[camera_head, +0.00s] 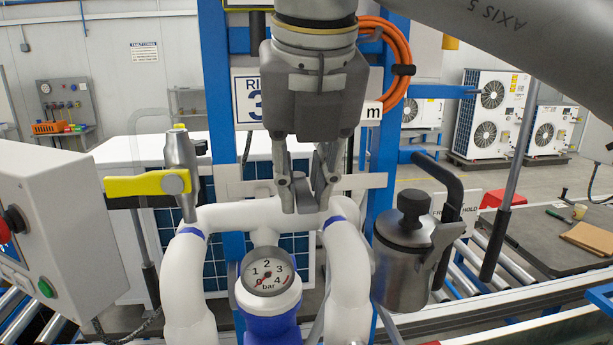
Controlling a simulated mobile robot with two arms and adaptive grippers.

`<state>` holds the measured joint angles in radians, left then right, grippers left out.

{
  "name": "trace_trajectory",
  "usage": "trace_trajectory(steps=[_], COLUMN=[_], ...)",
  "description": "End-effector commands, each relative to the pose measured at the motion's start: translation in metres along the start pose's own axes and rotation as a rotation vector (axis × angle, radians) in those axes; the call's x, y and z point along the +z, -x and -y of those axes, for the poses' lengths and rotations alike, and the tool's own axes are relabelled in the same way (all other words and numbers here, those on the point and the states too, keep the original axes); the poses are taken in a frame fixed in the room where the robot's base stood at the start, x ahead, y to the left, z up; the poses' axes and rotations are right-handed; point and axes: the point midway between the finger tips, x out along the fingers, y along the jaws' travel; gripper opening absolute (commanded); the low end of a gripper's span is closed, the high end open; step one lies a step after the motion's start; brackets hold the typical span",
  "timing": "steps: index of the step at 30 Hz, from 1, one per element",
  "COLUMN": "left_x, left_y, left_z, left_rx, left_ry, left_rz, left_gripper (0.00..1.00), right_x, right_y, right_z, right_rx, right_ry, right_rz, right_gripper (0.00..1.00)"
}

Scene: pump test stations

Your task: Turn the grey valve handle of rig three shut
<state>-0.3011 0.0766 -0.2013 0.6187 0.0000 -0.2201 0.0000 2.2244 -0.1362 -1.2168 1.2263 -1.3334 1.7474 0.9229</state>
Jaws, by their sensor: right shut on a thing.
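The rig's white pipework arches across the middle, with a pressure gauge (267,276) below; its needle is near the low end. My right gripper (304,190) comes down from above to the top white pipe (240,215). Its fingers are shut on the grey valve handle (303,199), which they mostly hide, so I cannot tell its angle clearly. A yellow handle (135,185) on a grey metal valve lies sideways at left, apart from the gripper. The rig sign (250,100) reads "RI" and 3, partly covered by my gripper. My left gripper is not in view.
A grey metal canister (405,262) with a black knob and a black bent handle stands close right of the pipes. A control box (60,190) with red and green buttons is at left. An orange hose coil (400,60) hangs behind. A bench (550,236) stands at right.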

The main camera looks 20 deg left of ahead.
Motion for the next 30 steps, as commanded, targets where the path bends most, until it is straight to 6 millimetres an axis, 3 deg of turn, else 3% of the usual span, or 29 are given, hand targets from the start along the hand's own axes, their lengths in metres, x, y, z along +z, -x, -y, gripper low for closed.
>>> trace_trajectory(steps=[2, 3, 7, 16, 20, 30], left_x=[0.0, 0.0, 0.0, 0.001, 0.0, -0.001], left_y=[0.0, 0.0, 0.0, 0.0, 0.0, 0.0], left_z=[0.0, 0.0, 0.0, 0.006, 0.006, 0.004], left_rx=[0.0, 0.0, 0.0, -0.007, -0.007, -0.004], left_ry=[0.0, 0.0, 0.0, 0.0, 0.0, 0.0], left_rz=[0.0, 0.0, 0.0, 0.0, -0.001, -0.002], left_gripper=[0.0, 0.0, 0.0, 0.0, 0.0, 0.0], right_x=[0.0, 0.0, 0.0, 0.0, 0.001, 0.001], right_y=[0.0, 0.0, 0.0, 0.001, 0.01, 0.079], right_z=[-0.001, 0.0, 0.0, 0.0, 0.0, -0.001], right_rx=[0.002, 0.002, 0.001, 0.0, -0.001, -0.001], right_ry=[-0.001, -0.001, -0.001, -0.001, -0.001, -0.003], right_rz=[0.002, 0.002, 0.002, 0.001, 0.004, 0.005], right_gripper=[0.0, 0.26, 0.42, 0.42, 0.42, 0.42])
